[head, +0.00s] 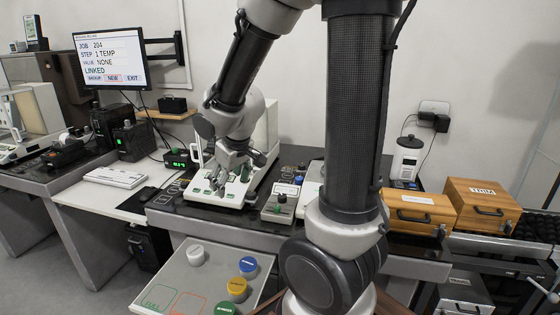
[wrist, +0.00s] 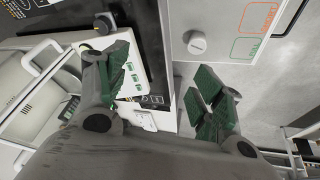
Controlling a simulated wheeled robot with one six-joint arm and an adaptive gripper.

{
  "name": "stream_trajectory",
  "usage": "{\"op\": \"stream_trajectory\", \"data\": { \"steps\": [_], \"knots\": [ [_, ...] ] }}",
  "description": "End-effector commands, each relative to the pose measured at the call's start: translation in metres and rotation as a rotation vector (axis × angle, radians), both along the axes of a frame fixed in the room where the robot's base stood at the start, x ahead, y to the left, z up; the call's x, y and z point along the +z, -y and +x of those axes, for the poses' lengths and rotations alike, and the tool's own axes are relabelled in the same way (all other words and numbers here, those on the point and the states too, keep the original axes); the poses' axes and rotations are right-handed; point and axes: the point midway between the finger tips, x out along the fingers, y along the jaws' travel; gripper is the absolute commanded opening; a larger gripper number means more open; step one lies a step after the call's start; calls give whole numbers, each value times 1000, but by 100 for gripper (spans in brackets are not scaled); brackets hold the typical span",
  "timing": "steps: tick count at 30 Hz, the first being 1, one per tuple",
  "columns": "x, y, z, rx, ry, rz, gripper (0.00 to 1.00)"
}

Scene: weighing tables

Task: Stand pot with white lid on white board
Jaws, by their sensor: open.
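The pot with the white lid (head: 196,255) stands upright on a pale panel (head: 180,276) at the front, left of the other pots. It also shows in the wrist view (wrist: 197,43), beyond the fingers and outside them. My gripper (head: 232,180) is open and empty over the weighing table, behind the pot and apart from it; its green-padded fingers are spread in the wrist view (wrist: 160,75). A white surface with green marks (head: 206,188) lies beneath my gripper, partly hidden by it. I cannot tell whether this or the pale panel is the white board.
Pots with blue (head: 248,264), yellow (head: 237,287) and green (head: 227,308) lids stand right of the white-lidded one. Green and orange outlines mark the panel's front left. A white keyboard (head: 114,177) lies left. Wooden boxes (head: 418,212) stand right. The dark table edge runs behind the panel.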

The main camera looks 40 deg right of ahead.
Motion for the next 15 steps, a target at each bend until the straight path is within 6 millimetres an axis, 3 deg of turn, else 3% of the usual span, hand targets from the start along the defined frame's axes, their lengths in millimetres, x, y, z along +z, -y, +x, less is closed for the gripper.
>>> {"op": "stream_trajectory", "data": {
  "steps": [1, 6, 12, 15],
  "knots": [
    [27, 12, -17, -42, 15, 3, 67],
    [84, 35, -90, -152, 4, 34, 67],
    [114, 39, -161, -209, -14, 87, 67],
    [119, 37, -179, -217, -22, 103, 67]
  ]
}}
